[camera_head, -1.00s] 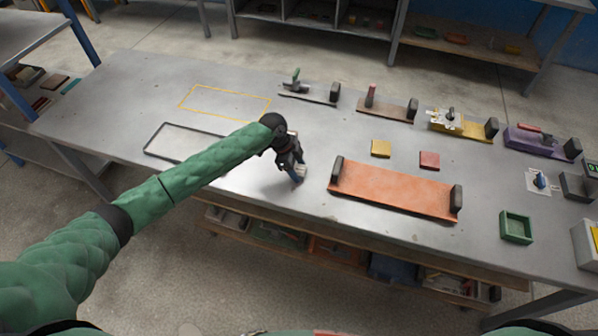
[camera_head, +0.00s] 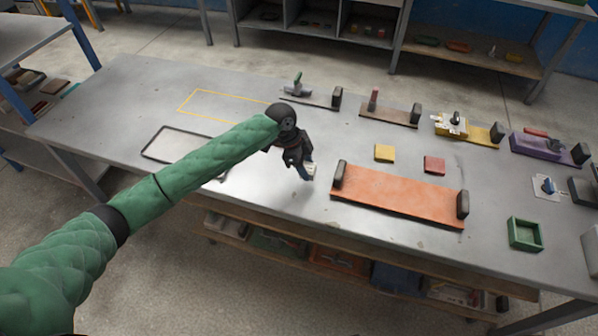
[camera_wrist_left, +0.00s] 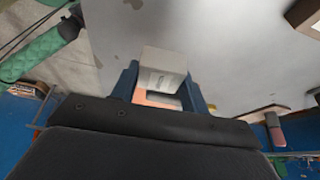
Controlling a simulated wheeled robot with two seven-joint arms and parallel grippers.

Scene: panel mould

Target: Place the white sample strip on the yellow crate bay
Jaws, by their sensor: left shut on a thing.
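My left gripper (camera_head: 306,171) is over the middle of the table, just left of the orange board. It is shut on a small whitish piece, which I take to be the white sample strip (camera_wrist_left: 163,66); in the left wrist view it sits between the two blue fingers. In the head view the strip is a small pale patch at the fingertips, mostly hidden by the gripper. A thin yellow outlined rectangle, likely the yellow crate bay (camera_head: 235,97), lies empty on the table behind and left of the gripper. My right gripper is not in view.
The orange board (camera_head: 400,195) with dark end blocks lies right of the gripper. A black-rimmed rectangle (camera_head: 150,141) lies partly behind my left arm. Yellow (camera_head: 384,152) and red (camera_head: 434,165) squares and a green tray (camera_head: 525,233) are further right. Several tool boards line the back edge.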

